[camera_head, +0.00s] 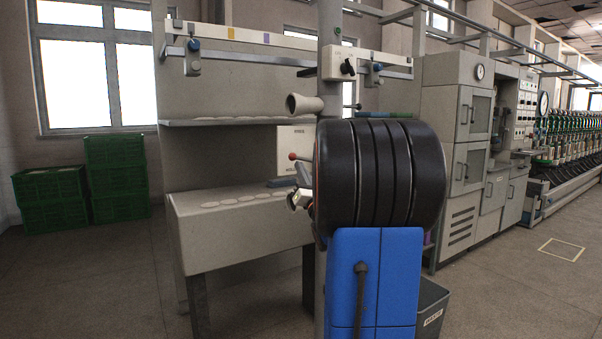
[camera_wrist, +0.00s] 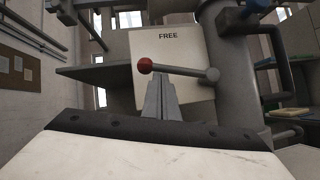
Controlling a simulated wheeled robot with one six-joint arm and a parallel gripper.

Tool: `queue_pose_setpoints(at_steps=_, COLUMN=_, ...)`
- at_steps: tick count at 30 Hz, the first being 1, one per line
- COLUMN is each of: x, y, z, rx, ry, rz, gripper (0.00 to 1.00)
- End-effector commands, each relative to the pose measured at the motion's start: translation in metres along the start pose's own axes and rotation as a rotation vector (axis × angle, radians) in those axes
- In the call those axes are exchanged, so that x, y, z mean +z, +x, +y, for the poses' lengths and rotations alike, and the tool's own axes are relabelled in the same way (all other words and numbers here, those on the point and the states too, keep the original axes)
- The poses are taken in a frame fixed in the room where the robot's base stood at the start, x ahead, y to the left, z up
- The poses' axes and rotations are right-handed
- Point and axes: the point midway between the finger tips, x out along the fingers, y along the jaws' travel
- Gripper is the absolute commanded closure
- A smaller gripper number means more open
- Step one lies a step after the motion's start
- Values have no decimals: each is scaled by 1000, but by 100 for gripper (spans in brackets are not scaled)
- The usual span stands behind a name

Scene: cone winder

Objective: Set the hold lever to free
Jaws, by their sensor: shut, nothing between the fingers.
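The hold lever (camera_wrist: 180,70) shows in the wrist view as a thin grey rod lying nearly level, with a red ball (camera_wrist: 145,65) at its left end and a grey hub at its right. Behind it is a pale plate (camera_wrist: 150,45) marked FREE at the top; its lower part is partly hidden. My gripper (camera_wrist: 158,80) is shut and empty, its fingertips just below the rod, right of the ball. I cannot tell whether they touch it. In the head view the red ball (camera_head: 292,156) shows left of my dark arm, which hides the rest of the lever.
A grey post (camera_wrist: 232,65) stands right of the plate. A grey bench (camera_head: 230,215) with several pale discs lies below, and a shelf (camera_head: 225,121) above. Green crates (camera_head: 115,175) stand at the left. The floor at front left is clear.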

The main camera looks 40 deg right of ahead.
Motion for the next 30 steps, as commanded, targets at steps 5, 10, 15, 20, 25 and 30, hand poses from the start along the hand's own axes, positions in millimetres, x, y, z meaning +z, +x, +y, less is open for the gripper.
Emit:
queue_pose_setpoints(at_steps=5, x=1, y=0, z=1, rx=-6, ry=9, rz=0, gripper=100)
queue_pose_setpoints(at_steps=10, x=4, y=2, z=2, rx=-27, ry=42, rz=0, gripper=100)
queue_pose_setpoints(at_steps=15, x=6, y=4, z=3, rx=-39, ry=60, rz=-2, gripper=100)
queue_pose_setpoints(at_steps=20, x=9, y=6, z=5, rx=-60, ry=94, rz=-2, gripper=100)
queue_pose_setpoints(at_steps=25, x=17, y=11, z=7, rx=-109, ry=167, rz=-3, gripper=100)
queue_pose_setpoints(at_steps=30, x=28, y=18, z=9, rx=-190, ry=290, rz=-3, gripper=100)
